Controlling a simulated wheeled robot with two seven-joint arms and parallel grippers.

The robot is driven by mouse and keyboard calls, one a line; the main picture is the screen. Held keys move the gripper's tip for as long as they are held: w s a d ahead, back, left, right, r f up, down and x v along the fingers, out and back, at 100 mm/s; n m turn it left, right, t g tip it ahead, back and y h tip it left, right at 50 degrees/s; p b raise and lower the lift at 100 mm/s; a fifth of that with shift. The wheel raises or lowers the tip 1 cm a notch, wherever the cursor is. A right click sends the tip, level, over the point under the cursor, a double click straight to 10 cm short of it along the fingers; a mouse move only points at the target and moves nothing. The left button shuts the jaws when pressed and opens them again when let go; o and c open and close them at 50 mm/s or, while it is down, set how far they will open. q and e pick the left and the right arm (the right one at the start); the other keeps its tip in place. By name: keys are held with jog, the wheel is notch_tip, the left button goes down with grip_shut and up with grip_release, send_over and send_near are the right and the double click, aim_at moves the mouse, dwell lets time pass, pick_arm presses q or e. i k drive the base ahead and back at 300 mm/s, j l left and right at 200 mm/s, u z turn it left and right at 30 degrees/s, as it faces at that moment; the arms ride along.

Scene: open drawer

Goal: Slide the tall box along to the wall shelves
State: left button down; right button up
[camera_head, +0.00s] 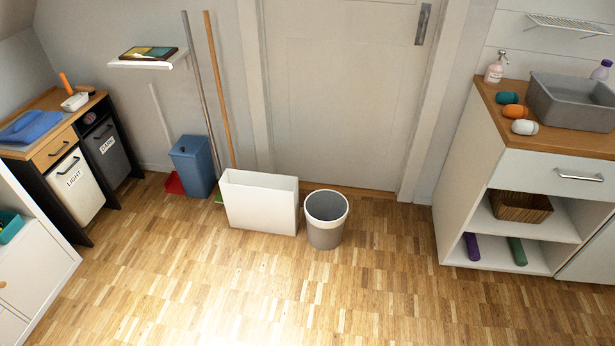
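A white open-topped box (262,208), long and narrow, stands upright on the floor in front of the door's left side. It is the likeliest tall box, though a blue upright bin (193,167) stands just left of it. A small white wall shelf (149,63) with a flat colored item on it is at the upper left. A wire rack (570,24) is on the wall at the upper right. Neither of my grippers is in view.
A grey wastebasket (325,220) stands close to the white box's right end. Two long poles (222,90) lean on the wall behind the blue bin. A laundry cabinet (70,165) is left, a sink unit (540,170) right. The wooden floor (290,295) in front is clear.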

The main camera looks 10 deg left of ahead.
aim_at(260, 202)
jog(key=i+l+u, duration=0.1)
jog(key=i, duration=1.3)
jog(key=i+l+u, duration=0.1)
jog(key=i+u, duration=0.15)
jog(key=i, duration=0.15)
jog(key=i+l+u, duration=0.2)
jog(key=i, duration=0.2)
jog(key=i+l+u, duration=0.25)
jog(key=i, duration=0.15)
